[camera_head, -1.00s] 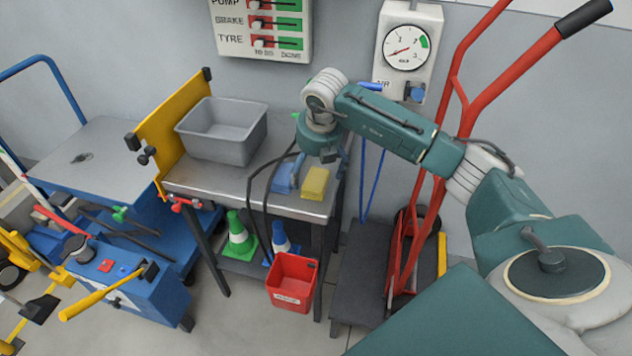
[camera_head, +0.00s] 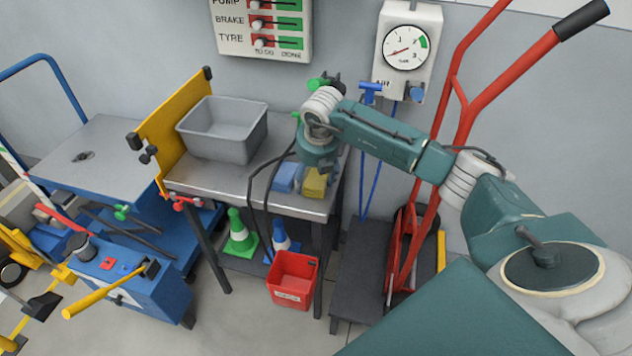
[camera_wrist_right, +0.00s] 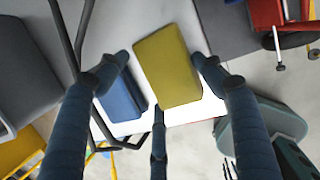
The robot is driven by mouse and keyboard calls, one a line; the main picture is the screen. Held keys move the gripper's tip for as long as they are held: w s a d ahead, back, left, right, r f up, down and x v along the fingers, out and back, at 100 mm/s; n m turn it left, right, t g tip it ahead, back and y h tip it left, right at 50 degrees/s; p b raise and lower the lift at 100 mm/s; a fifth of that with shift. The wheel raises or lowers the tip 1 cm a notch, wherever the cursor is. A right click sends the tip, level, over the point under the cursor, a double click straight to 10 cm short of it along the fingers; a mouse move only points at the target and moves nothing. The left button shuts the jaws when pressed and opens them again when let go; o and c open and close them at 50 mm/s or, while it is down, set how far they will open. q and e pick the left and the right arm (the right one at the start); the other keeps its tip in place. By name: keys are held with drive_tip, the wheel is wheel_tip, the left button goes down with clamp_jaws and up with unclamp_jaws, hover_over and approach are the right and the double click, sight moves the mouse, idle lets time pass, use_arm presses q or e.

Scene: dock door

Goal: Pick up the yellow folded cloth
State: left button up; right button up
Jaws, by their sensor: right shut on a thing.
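The yellow folded cloth (camera_head: 316,184) is at the right front of the grey metal table (camera_head: 232,186). In the right wrist view the cloth (camera_wrist_right: 168,66) is a thick yellow block between two dark fingers. My right gripper (camera_head: 314,178) reaches down over it from above and is shut on it; the wrist view shows the fingers (camera_wrist_right: 166,62) at its two sides. Whether the cloth touches the table or is slightly raised I cannot tell. A blue folded cloth (camera_head: 284,177) lies close to its left. My left gripper is not in view.
A grey bin (camera_head: 222,132) stands at the table's back, beside a yellow panel (camera_head: 176,118). Dark cables hang near my gripper. A red bucket (camera_head: 291,281) is below the table's front edge. A red hand truck (camera_head: 412,238) stands at the right.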

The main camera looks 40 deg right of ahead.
sight(311, 174)
drive_tip(key=shift+c, duration=0.2)
drive_tip(key=shift+r+p, duration=0.35)
drive_tip(key=shift+r, duration=0.05)
wheel_tip(311, 174, up, 3)
drive_tip(key=shift+r+p, duration=0.2)
drive_tip(key=shift+p, duration=0.9)
drive_tip(key=s+a+p, duration=0.2)
drive_tip(key=s+a, duration=0.9)
drive_tip(key=a, duration=0.2)
drive_tip(key=shift+s+a+f+p, duration=0.3)
drive_tip(key=shift+s+f+p, duration=0.05)
drive_tip(key=shift+s+f, duration=0.05)
